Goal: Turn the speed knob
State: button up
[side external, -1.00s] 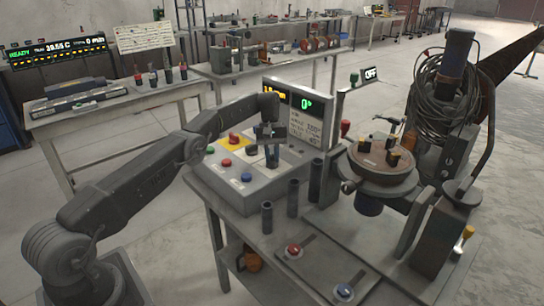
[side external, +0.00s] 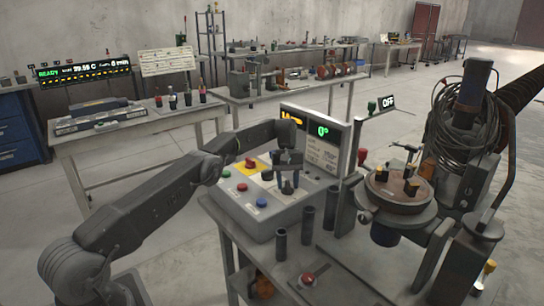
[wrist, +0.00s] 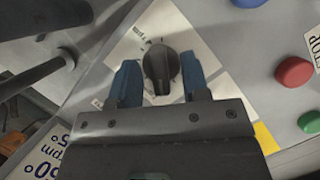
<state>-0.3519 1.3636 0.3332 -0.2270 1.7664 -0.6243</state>
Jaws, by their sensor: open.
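The black speed knob (wrist: 160,68) shows in the wrist view on a pale dial plate with scale marks. Its pointer ridge points down in that view, towards my gripper's body. My gripper (wrist: 161,82) is open, with one blue fingertip on each side of the knob. A gap shows on both sides, so neither fingertip visibly touches it. I cannot tell how deep the fingertips reach. In the side view my gripper (side external: 287,186) points down over the control panel (side external: 236,207), and the knob is hidden behind it or too small to pick out.
A red button (wrist: 294,72) and a green button (wrist: 310,122) sit beside the dial plate. The display (side external: 318,142) reads 0° and stands close behind my gripper. Upright dark tubes (side external: 307,222) stand at the panel's front right. The round turntable (side external: 398,192) is further right.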

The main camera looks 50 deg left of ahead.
jog(key=n+t, duration=0.1)
jog(key=n, duration=0.2)
jog(key=n+t, duration=0.1)
jog(key=n, duration=0.1)
jog(key=shift+s+a+n+h, duration=0.1)
jog(key=shift+n+h, duration=0.3)
jog(key=n+t, duration=0.1)
jog(key=n, duration=0.2)
jog(key=shift+r+n+t, duration=0.1)
jog(key=shift+n+t, duration=0.3)
jog(key=shift+r+n, duration=0.15)
jog(key=shift+n, duration=0.35)
jog(key=v, duration=1.3)
jog(key=s+d+r+m+t+y, duration=0.2)
jog(key=s+d+r+m, duration=0.5)
jog(key=s+d, duration=0.8)
jog(key=shift+s+r+m+y, duration=0.4)
jog(key=shift+r+y, duration=0.2)
jog(key=shift+r, duration=1.3)
